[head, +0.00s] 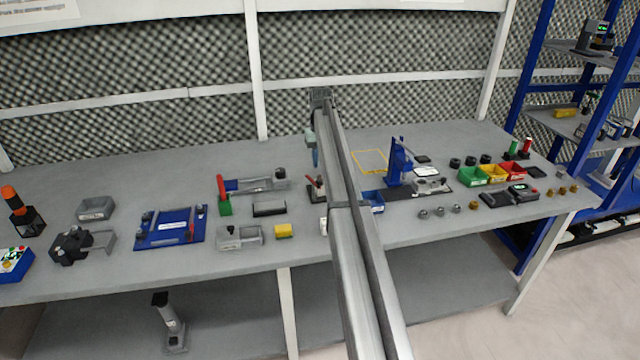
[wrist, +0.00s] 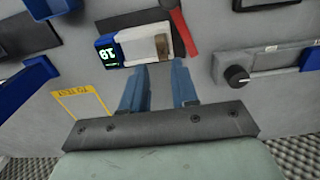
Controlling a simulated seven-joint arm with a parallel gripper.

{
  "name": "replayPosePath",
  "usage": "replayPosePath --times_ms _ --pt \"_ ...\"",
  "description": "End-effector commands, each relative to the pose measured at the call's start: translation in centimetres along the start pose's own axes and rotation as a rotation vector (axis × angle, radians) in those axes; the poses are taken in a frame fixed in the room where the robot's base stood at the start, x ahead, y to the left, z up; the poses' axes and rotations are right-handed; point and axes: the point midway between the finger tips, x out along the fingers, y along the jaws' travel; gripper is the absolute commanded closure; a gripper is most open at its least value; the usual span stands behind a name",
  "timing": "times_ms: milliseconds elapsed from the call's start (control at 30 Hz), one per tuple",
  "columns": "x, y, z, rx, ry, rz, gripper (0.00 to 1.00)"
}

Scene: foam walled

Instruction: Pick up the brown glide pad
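The brown pad (wrist: 161,46) is a small tan-brown block. In the wrist view it lies at the right end of a white and grey device with a lit green display (wrist: 107,54). My gripper (wrist: 159,68) has two blue fingers, spread apart with nothing between them. The pad is just beyond the fingertips, roughly in line with the gap, and apart from them. In the head view my gripper (head: 315,160) hangs over the middle of the bench, and my arm covers part of the area below it. I cannot make out the pad there.
A red handle (wrist: 179,28) lies close to the pad's right side. A blue bin (head: 374,202) stands right of my arm, and a blue press (head: 399,164) is farther right. A yellow outlined area (head: 370,161) on the grey bench (head: 120,195) is bare.

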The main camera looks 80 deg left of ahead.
Motion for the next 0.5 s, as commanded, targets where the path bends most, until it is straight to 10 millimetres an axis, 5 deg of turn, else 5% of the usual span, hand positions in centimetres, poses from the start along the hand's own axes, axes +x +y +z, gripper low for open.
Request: replayPosePath --times_ms 500 --pt "4.7 -0.3 0.3 0.000 -0.001 0.000 0.71"
